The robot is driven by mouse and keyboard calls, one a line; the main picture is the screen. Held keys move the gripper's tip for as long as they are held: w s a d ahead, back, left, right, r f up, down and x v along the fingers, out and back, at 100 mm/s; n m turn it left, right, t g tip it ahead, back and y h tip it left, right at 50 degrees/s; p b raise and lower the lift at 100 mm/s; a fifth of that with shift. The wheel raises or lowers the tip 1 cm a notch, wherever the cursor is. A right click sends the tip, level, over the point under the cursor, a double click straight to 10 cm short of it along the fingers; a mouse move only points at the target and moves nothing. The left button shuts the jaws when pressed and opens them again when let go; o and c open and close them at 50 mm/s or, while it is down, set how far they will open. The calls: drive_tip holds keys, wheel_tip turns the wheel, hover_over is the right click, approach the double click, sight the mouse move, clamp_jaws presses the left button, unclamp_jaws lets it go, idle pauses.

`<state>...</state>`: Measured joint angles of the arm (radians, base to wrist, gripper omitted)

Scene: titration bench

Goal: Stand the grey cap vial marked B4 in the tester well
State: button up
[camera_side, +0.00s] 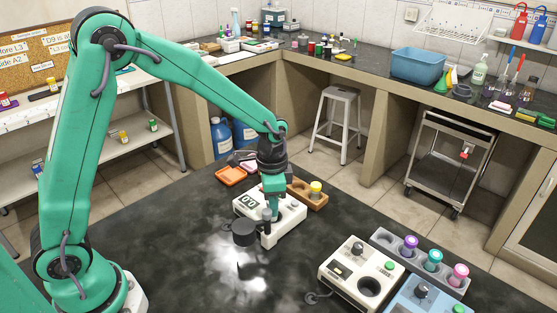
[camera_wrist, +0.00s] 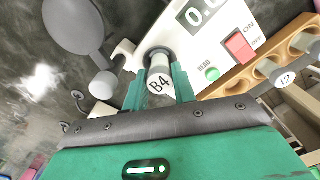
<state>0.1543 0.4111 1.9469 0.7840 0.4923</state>
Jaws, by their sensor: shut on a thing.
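My gripper (camera_wrist: 158,78) is shut on the vial marked B4 (camera_wrist: 160,87), with one green finger on each side. The label faces the wrist camera. The vial's far end lines up with a dark ring, the tester well (camera_wrist: 149,52); I cannot tell how far it is inside. The white tester (camera_side: 285,224) has a display reading about 0.0, a red switch (camera_wrist: 239,46) and a green button (camera_wrist: 212,74). In the side view my gripper (camera_side: 268,214) is low over the tester, and the vial is hard to make out there.
A grey disc-shaped lid (camera_wrist: 72,25) juts out beside the well; it also shows in the side view (camera_side: 240,228). Another instrument (camera_side: 345,265) and a grey rack (camera_side: 410,257) of coloured-cap vials stand at the right.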

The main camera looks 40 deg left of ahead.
drive_tip(key=shift+f, duration=0.9)
idle(0.8)
drive_tip(key=o, duration=1.3)
drive_tip(key=shift+s, duration=0.1)
drive_tip(key=shift+r, duration=3.15)
